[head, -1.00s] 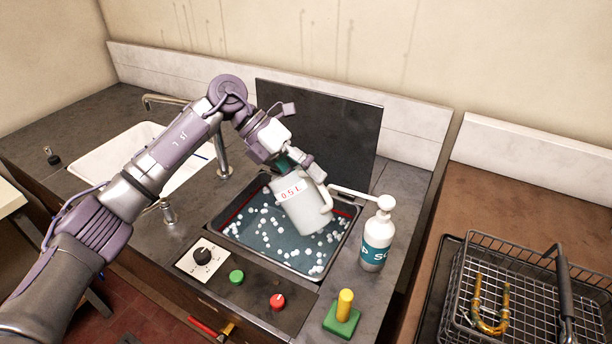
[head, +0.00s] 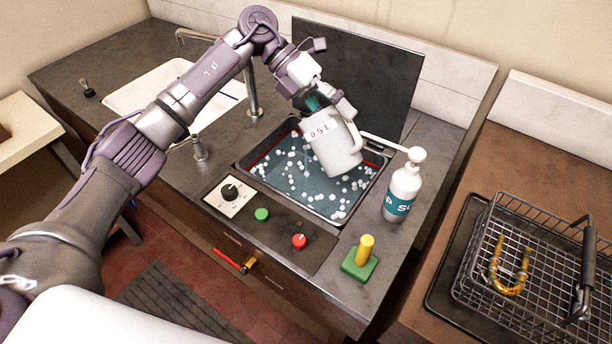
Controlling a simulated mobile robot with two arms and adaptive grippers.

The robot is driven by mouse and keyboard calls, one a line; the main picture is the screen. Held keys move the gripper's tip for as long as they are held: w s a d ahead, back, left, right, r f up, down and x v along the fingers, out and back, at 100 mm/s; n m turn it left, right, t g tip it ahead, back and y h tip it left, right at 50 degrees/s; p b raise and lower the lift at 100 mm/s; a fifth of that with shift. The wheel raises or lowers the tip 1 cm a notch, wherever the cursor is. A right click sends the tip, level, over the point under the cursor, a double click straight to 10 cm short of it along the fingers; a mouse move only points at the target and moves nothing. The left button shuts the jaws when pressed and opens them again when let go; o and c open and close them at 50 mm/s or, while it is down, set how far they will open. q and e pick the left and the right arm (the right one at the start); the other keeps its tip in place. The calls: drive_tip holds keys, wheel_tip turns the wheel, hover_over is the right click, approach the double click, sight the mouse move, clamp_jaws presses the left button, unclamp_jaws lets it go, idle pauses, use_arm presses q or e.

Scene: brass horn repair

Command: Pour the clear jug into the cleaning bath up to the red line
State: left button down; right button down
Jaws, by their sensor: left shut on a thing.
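The jug (head: 333,150), pale and marked "0.5 L", is tilted over the cleaning bath. My left gripper (head: 325,104) is shut on it near its upper end. The jug's handle is on its right side, and its mouth cannot be made out. The cleaning bath (head: 334,219) is a sunken metal tank holding dark bluish liquid with several white blobs on top. The red line (head: 262,160) shows on the inner wall at the left, above the liquid; the jug hides part of the bath. My right gripper is not in view.
A white pump bottle (head: 403,190) stands just right of the bath, its spout reaching toward the jug. A dark upright panel (head: 365,75) stands behind. In front are a dial (head: 230,193), green and red buttons, and a yellow-green block (head: 361,257). A wire basket (head: 530,262) holds a brass tube.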

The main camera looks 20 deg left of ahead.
use_arm(q)
drive_tip(key=shift+w+a+r+h, duration=0.15)
drive_tip(key=shift+a+r+h, duration=0.05)
drive_tip(key=shift+r+h, duration=0.2)
idle(0.9)
drive_tip(key=shift+w+a+r+g+h, duration=0.25)
drive_tip(key=shift+a+r+g+h, duration=0.15)
drive_tip(key=shift+h, duration=0.1)
idle(1.0)
drive_tip(key=shift+w+a+r, duration=0.1)
drive_tip(key=shift+r, duration=0.05)
idle(0.5)
drive_tip(key=shift+w+a+r+h+b, duration=0.1)
drive_tip(key=shift+a+h+b, duration=0.05)
drive_tip(key=shift+h+b, duration=0.15)
drive_tip(key=shift+w+a+r+n+g, duration=0.1)
drive_tip(key=shift+a+n+g, duration=0.05)
drive_tip(key=shift+n+g, duration=0.15)
drive_tip(key=shift+r+h, duration=0.1)
drive_tip(key=shift+h, duration=0.3)
idle(0.5)
drive_tip(key=shift+w+a+r+b, duration=0.15)
drive_tip(key=shift+w+a+b, duration=0.05)
drive_tip(key=shift+a+b, duration=0.1)
drive_tip(key=shift+g, duration=0.3)
idle(0.4)
